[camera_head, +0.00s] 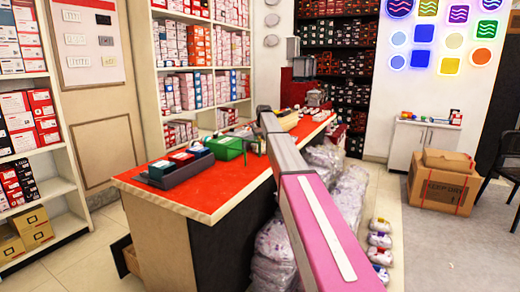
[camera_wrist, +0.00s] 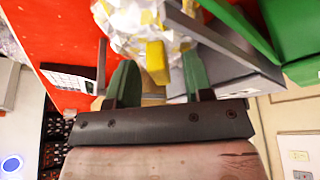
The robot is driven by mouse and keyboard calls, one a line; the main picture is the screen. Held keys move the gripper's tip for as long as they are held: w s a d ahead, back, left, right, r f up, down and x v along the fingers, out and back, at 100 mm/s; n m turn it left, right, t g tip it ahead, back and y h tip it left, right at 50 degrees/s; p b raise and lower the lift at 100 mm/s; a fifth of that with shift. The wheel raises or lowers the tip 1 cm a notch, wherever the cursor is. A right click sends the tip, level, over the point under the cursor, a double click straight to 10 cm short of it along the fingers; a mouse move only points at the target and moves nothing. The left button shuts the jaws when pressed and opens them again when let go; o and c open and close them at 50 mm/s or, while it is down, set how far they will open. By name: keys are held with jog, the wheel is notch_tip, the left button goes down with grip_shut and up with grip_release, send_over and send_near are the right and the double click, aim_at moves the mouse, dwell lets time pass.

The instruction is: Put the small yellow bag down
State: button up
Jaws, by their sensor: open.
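A crumpled white bag with yellow patches (camera_wrist: 135,18) lies at the top of the wrist view, over the red counter top. A solid yellow piece (camera_wrist: 156,62) shows at its near side, between my fingers; I cannot tell whether it is part of the bag. My gripper (camera_wrist: 158,72) is open, its two green fingertips spread apart on either side of the yellow piece, with gaps visible. In the head view my arm reaches over the counter (camera_head: 215,190), and I cannot make out the bag there.
A green bin (camera_head: 227,147) and a dark tray with small boxes (camera_head: 180,168) stand on the counter. Clear-wrapped bags (camera_head: 275,250) are piled beside it. A cardboard box (camera_head: 440,190) sits on the floor at right. The counter's front left is bare.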

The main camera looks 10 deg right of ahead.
grip_shut()
jog(key=shift+r, duration=0.1)
